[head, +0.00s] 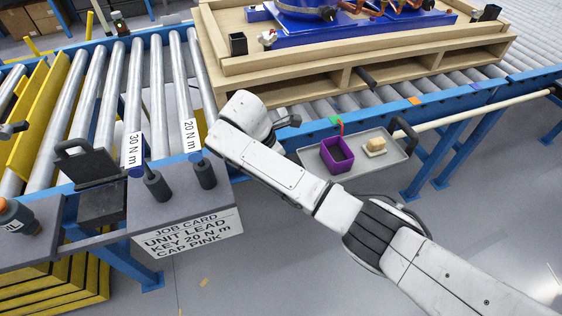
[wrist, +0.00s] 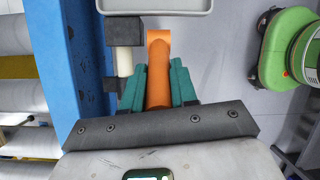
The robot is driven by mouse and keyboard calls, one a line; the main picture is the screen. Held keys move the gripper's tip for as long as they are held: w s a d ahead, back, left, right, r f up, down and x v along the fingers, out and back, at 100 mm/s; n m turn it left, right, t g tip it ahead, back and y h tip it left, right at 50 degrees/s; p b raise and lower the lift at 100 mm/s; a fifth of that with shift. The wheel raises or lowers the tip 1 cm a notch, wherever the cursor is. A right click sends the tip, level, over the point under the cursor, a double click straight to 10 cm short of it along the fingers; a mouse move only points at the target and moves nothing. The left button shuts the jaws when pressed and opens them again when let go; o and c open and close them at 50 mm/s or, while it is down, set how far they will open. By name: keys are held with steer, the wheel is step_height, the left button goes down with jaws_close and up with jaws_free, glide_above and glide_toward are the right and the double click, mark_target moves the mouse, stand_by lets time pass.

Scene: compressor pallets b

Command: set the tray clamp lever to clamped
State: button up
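The tray clamp lever (wrist: 158,70) is an orange bar in the wrist view, pointing up toward the tray edge. My gripper (wrist: 159,68) has its teal fingers on both sides of it, with no clear gap seen. A black block and pale rod sit just left of the lever. The grey tray (head: 312,159) hangs beside the conveyor in the head view, and its edge (wrist: 155,12) shows at the top of the wrist view. In the head view my arm hides the gripper and the lever.
The tray carries a purple bin (head: 337,157) and a tan block (head: 376,147). A blue conveyor rail (wrist: 82,70) runs close on the left in the wrist view. A wooden pallet (head: 430,55) stands on the rollers. A job card bench (head: 110,225) is at the left.

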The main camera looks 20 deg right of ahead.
steer(key=o, duration=0.5)
steer(key=shift+c, duration=0.2)
steer(key=shift+r, duration=0.1)
steer(key=p+v, duration=0.6)
steer(key=v, duration=0.4)
steer(key=shift+r, duration=0.25)
steer(key=shift+a, duration=0.1)
steer(key=shift+c, duration=0.3)
